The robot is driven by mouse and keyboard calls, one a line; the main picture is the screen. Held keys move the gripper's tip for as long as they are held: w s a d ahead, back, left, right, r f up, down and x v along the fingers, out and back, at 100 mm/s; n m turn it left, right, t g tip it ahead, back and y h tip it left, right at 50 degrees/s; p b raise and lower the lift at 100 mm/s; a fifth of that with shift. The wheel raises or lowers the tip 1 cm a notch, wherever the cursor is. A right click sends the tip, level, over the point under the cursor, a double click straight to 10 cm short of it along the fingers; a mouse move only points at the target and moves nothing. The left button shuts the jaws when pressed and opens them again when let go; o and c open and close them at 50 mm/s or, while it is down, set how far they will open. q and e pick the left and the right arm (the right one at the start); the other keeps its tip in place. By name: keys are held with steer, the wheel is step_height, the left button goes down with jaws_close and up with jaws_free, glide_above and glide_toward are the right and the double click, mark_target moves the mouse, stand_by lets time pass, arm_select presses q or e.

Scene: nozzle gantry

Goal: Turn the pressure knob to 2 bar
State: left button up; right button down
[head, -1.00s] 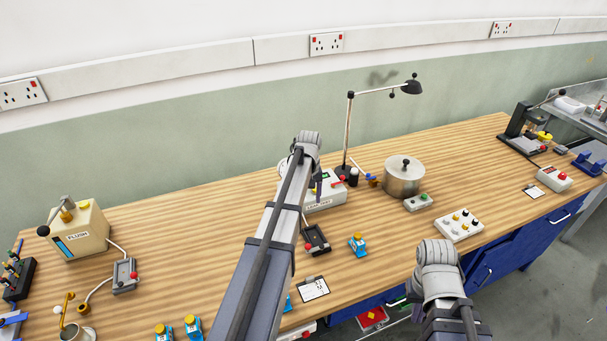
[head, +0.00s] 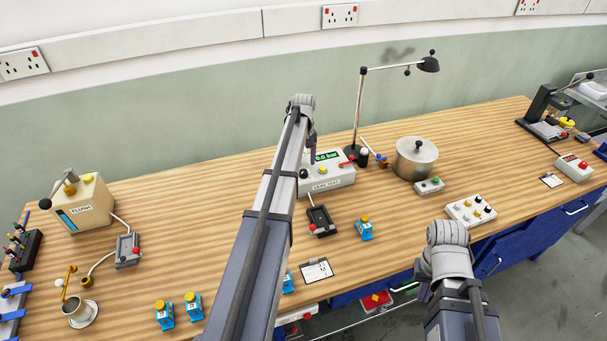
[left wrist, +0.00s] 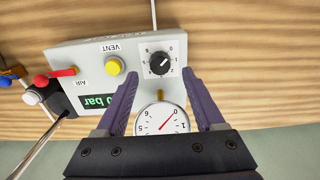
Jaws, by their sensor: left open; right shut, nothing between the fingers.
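The leak test box (head: 335,182) stands on the bench and has a green display (head: 327,156) reading about 0.0 bar. In the left wrist view the box appears upside down. Its black pressure knob (left wrist: 160,64) sits on a white dial with small digits; I cannot tell the setting exactly. My right gripper (head: 424,292) is mostly hidden, near the bench's front edge.
A yellow VENT button (left wrist: 114,66) and a red AIR lever (left wrist: 55,76) are on the same box. A lamp (head: 361,110) and a metal pot (head: 415,160) stand to its right. A black tray (head: 321,221) lies in front.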

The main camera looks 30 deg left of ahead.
mark_target(303, 171)
arm_select(q)
step_height(303, 171, down, 4)
steer(key=b, duration=0.3)
steer(key=shift+c, duration=0.2)
jaws_close()
stand_by(0.3)
